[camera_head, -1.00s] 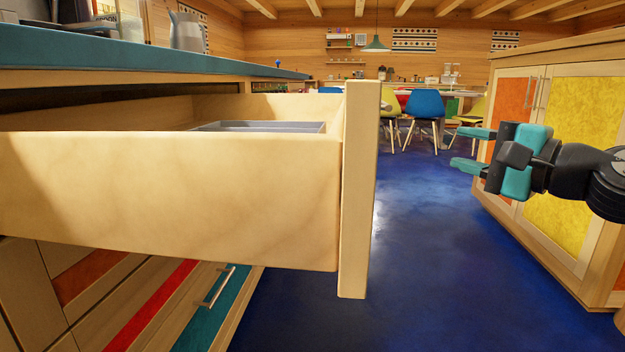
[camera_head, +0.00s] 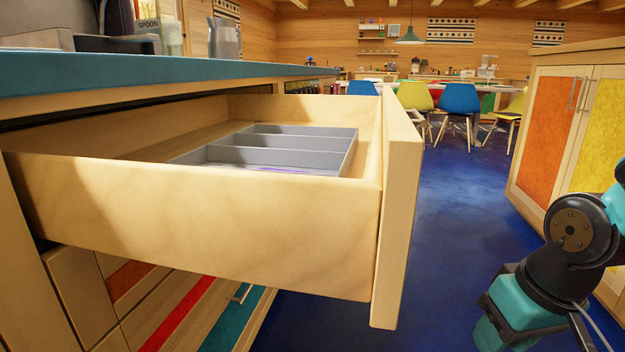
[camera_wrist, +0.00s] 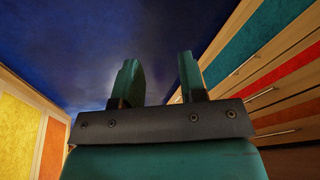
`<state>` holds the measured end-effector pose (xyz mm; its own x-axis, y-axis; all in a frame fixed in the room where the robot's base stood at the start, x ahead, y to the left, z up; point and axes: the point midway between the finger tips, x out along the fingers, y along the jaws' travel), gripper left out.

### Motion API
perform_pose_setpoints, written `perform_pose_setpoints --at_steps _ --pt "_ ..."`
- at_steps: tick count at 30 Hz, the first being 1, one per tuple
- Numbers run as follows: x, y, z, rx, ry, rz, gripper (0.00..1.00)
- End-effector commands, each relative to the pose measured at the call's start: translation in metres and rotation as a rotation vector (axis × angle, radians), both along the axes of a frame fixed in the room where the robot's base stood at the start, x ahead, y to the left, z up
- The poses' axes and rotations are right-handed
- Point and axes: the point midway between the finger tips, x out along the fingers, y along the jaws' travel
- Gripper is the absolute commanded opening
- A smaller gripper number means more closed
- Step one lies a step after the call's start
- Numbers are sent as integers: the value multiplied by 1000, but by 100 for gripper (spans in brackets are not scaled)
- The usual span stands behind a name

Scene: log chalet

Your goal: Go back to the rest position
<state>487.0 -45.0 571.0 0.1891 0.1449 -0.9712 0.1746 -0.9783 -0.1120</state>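My gripper shows in the wrist view (camera_wrist: 158,85), with its two teal fingers apart and nothing between them. It is over the blue floor, between two rows of cabinets. In the head view, my arm is at the lower right, bent downward, and the fingertips are out of frame. The pulled-out wooden drawer (camera_head: 200,225) is to the left of my arm, with clear space between them. A grey divided tray (camera_head: 300,145) lies inside the drawer. A small purple item shows in the tray, too small to name.
A teal countertop (camera_head: 150,75) runs above the drawer. A cabinet with orange and yellow doors (camera_head: 550,125) stands at the right. Blue chairs (camera_head: 460,100) and a table are at the back. The blue floor (camera_head: 455,200) between is clear.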

Motion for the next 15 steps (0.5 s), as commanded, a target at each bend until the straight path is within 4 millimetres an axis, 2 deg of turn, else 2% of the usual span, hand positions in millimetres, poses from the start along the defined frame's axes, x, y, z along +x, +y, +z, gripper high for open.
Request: perform_pose_setpoints --at_steps 1,5,8,10,15 --pt "-7 13 29 25 2 47 38" --pt "-31 47 79 89 22 193 38" --pt "-61 75 130 140 44 349 38" --pt "-90 93 174 172 62 489 38" --pt "-88 91 237 171 72 476 38"
